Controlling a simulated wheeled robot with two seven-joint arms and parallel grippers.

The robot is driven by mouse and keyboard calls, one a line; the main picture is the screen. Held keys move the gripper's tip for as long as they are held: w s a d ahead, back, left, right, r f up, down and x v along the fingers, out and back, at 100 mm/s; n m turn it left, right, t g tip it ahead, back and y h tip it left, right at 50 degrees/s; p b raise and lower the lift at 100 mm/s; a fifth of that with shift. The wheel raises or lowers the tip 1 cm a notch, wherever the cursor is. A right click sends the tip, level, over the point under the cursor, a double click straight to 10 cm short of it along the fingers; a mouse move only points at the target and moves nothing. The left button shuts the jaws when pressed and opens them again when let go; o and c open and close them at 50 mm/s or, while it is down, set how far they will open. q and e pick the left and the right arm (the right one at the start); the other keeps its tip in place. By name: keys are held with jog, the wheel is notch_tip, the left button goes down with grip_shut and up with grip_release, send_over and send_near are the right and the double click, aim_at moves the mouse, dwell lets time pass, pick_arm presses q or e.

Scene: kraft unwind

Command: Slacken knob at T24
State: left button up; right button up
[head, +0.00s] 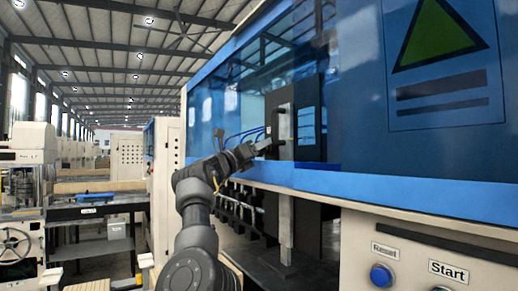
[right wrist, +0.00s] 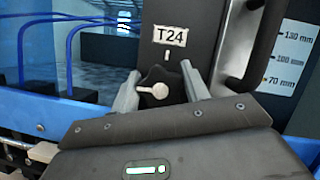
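The T24 label (right wrist: 170,36) is on a dark upright panel, with a short white tick below it. In the head view the right gripper (head: 267,144) reaches the dark panel (head: 283,112) on the machine front, and the knob cannot be made out there. My left gripper is not in view.
A dark bar handle (right wrist: 262,45) stands right of the knob, beside a scale (right wrist: 290,55) in mm. Blue hoses (right wrist: 75,35) run on the left. A blue machine cover (head: 350,90) surrounds the panel; blue Reset button (head: 381,275) and Start label (head: 448,271) sit lower right.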

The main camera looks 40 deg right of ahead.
jog(key=shift+o, duration=0.5)
jog(key=shift+d, duration=0.15)
jog(key=shift+f, duration=0.1)
jog(key=shift+a+f, duration=0.15)
jog(key=shift+a, duration=0.15)
jog(key=b+v, duration=0.4)
jog(key=v, duration=0.6)
jog(key=shift+b, duration=0.4)
jog(key=shift+a, duration=0.1)
